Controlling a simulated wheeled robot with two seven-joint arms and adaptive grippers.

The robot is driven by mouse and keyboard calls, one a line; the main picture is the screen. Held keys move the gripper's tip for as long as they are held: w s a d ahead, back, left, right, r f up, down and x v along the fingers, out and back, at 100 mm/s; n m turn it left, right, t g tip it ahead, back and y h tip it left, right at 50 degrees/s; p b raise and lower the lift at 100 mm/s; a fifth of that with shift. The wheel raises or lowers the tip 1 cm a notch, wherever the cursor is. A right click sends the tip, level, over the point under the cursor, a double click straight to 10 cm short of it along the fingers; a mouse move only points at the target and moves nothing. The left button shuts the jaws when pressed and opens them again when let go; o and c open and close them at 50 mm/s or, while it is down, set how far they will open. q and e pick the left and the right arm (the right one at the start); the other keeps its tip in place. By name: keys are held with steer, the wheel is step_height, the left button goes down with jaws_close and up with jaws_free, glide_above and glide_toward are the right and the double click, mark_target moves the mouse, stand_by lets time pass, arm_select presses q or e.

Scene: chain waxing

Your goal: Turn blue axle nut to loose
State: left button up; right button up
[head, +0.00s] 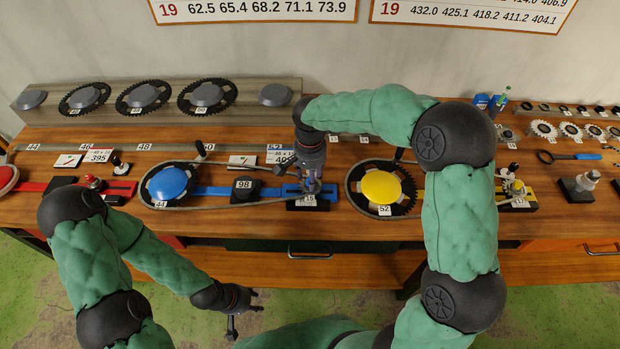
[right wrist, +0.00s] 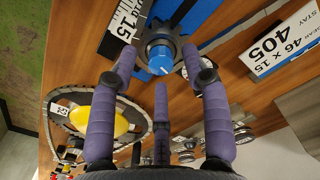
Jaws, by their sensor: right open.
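The blue axle nut (right wrist: 160,58) is a round blue knob with a pale mark, on a grey hub at the blue station. My right gripper (right wrist: 160,85) is open above it, with fingers spread to both sides of the nut and one finger lower in the wrist view; I cannot tell whether any touch it. In the head view my right gripper (head: 311,183) points down and mostly hides the nut. A label 15 (head: 308,199) sits in front of the station. My left gripper (head: 243,307) is open and empty, low in front of the bench.
A chain runs from the blue-capped chainring (head: 168,184) to the blue station, past a dark block marked 98 (head: 244,188). The yellow-capped chainring (head: 382,187) is close on the right. A 46 x 15 card (right wrist: 280,45) stands behind the station. Spare chainrings (head: 143,97) line the back.

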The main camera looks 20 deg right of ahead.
steer(key=shift+f, duration=0.55)
jaws_close()
